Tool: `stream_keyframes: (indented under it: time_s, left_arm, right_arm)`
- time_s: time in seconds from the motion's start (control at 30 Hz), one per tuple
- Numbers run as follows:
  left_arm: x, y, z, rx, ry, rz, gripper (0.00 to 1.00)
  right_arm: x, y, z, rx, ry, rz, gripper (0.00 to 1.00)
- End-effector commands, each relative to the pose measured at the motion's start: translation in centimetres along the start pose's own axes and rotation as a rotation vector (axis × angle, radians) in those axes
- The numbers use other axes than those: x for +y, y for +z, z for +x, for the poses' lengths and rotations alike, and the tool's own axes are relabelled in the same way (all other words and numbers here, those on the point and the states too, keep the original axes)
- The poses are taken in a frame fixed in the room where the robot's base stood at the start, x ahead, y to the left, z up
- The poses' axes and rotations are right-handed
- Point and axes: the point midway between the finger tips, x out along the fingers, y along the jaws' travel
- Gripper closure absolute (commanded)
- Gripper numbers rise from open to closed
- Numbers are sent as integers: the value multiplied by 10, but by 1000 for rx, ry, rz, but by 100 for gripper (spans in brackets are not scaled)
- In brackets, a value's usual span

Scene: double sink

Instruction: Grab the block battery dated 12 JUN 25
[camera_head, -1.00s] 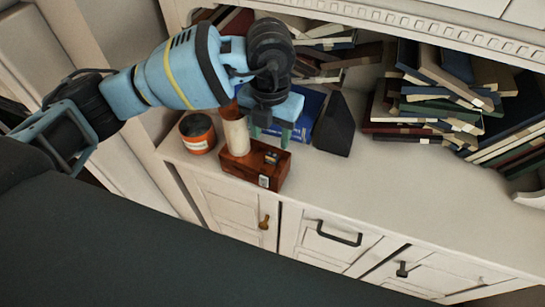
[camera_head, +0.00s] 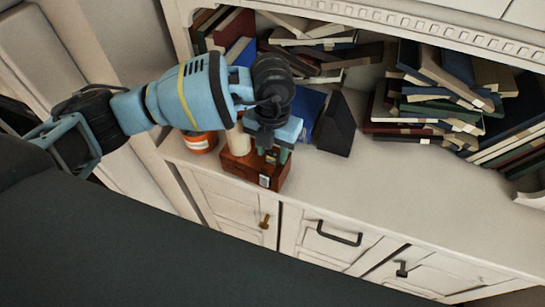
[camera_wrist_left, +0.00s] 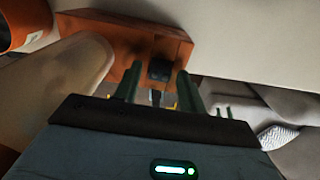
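A reddish-brown wooden box (camera_head: 240,168) stands near the front edge of the cabinet top. A small dark block (camera_head: 271,158), perhaps the battery, is at the top of the box; it also shows in the left wrist view (camera_wrist_left: 159,70). No date can be read. My left gripper (camera_head: 270,151) is over the right part of the box, fingers pointing down. In the left wrist view its green fingers (camera_wrist_left: 157,90) are apart, with the dark block seen between and beyond them. I cannot tell whether they touch it. My right gripper is not in view.
A pale cylinder (camera_head: 237,139) stands at the box's left, close to my left gripper. An orange tin (camera_head: 198,142) is farther left. A dark wedge-shaped object (camera_head: 335,125) stands to the right. Stacked books (camera_head: 430,100) fill the back right. The front right of the cabinet top is clear.

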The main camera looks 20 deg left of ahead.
Motion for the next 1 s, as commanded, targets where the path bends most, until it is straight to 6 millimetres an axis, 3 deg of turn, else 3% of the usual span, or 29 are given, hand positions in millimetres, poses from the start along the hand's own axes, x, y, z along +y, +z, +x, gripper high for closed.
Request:
stream_keyframes:
  time_s: [0.03, 0.3, 0.63, 1.0]
  left_arm:
    - [0, 0, 0, 0, 0, 0, 66]
    - [0, 0, -1, -1, 0, 0, 99]
    - [0, 1, -11, -3, 0, 1, 99]
    - [0, 1, -77, -4, -1, 1, 99]
  right_arm:
    - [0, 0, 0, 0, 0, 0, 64]
    - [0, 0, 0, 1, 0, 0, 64]
    - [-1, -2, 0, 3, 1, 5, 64]
    - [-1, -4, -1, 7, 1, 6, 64]
